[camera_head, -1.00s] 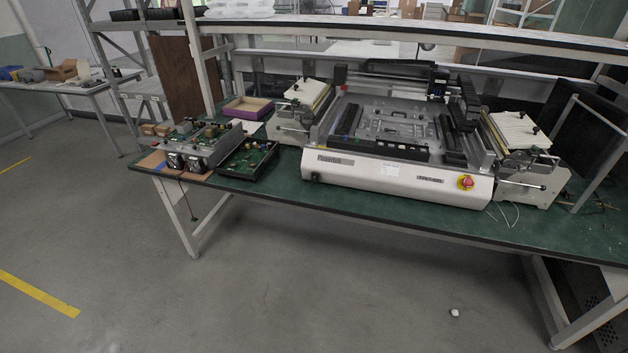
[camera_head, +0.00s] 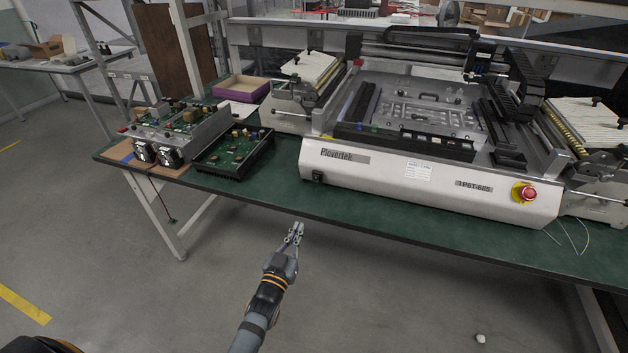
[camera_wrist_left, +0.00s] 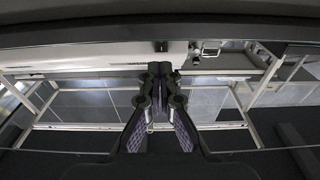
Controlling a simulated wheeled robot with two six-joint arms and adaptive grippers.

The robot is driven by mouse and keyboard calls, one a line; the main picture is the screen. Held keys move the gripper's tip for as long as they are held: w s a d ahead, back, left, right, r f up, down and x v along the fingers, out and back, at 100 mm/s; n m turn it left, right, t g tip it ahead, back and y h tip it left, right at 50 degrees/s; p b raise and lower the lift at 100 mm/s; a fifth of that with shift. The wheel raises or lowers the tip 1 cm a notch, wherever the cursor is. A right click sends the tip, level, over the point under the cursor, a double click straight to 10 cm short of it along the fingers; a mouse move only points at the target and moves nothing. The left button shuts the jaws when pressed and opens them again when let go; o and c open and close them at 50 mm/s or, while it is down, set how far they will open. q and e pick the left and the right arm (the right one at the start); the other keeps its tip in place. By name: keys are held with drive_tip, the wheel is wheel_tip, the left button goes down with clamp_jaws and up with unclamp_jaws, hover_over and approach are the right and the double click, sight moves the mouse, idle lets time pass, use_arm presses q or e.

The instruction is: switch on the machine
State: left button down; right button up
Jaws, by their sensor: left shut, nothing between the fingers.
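The machine (camera_head: 360,177) is a large silver-white unit on the green table, labelled Plovertek. A small black switch (camera_head: 318,177) sits at the lower left of its front panel. A red round button (camera_head: 528,194) on a yellow ring is at the right of the panel. My left gripper (camera_head: 297,229) is in front of the table edge, below and a little left of the switch, apart from the machine. Its fingers are together and empty. In the left wrist view the fingers (camera_wrist_left: 160,68) point toward the table's front edge. My right gripper is not in view.
Circuit-board units (camera_head: 178,130) and a black tray with a board (camera_head: 236,154) stand there, beside a purple box (camera_head: 241,88). Thin white wires (camera_head: 572,236) lie at the right. The floor in front is open.

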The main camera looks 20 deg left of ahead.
use_arm(q)
wheel_tip(320, 180, up, 3)
approach(318, 173)
drive_tip(key=shift+t, duration=0.4)
drive_tip(key=w+b, duration=0.1)
drive_tip(key=w, duration=0.4)
drive_tip(key=shift+w+r, duration=0.15)
drive_tip(key=shift+w, duration=0.05)
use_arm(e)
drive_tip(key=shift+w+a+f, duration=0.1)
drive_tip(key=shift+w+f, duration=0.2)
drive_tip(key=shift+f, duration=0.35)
use_arm(q)
drive_tip(key=shift+w+r, duration=0.1)
